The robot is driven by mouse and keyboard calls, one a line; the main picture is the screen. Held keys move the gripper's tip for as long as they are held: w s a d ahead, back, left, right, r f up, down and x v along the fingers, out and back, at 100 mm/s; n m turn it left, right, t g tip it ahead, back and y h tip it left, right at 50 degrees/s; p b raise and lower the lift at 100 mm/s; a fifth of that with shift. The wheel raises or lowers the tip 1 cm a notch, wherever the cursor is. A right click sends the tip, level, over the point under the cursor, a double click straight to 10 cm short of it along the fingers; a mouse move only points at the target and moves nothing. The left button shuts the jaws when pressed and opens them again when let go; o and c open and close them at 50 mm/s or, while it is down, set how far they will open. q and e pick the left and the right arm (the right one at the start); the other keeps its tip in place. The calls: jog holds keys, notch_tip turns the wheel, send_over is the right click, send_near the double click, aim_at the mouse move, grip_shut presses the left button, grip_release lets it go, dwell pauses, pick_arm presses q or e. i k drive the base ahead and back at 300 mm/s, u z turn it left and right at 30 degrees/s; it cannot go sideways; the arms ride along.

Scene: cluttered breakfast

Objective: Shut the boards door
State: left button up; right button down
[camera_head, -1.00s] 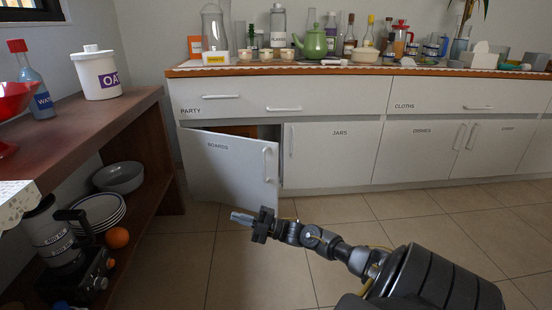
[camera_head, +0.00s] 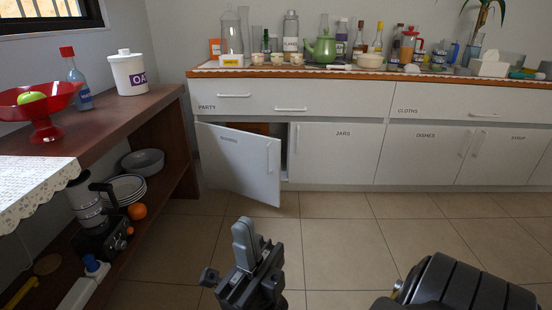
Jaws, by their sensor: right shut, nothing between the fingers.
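The boards door (camera_head: 239,163) is a white cupboard door at the lower left of the white cabinet row. It stands partly open, swung out toward me, with a dark gap along its top and right side. Its upright handle (camera_head: 269,157) is near its right edge. My right gripper (camera_head: 243,232) is in front of the door, nearer to me and apart from it, above the floor. Its fingers are together with nothing held. My left gripper is not in view.
The jars door (camera_head: 335,155) beside it is closed. A brown wooden shelf unit (camera_head: 172,95) stands on the left, with a red fruit bowl (camera_head: 42,122) on top and plates (camera_head: 127,188) below. The tiled floor (camera_head: 340,230) before the cabinets is clear.

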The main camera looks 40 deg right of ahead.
aim_at(247, 164)
jog(key=u, duration=0.15)
jog(key=k, duration=0.25)
jog(key=z, duration=0.85)
jog(key=i, duration=1.55)
jog(key=u, duration=0.45)
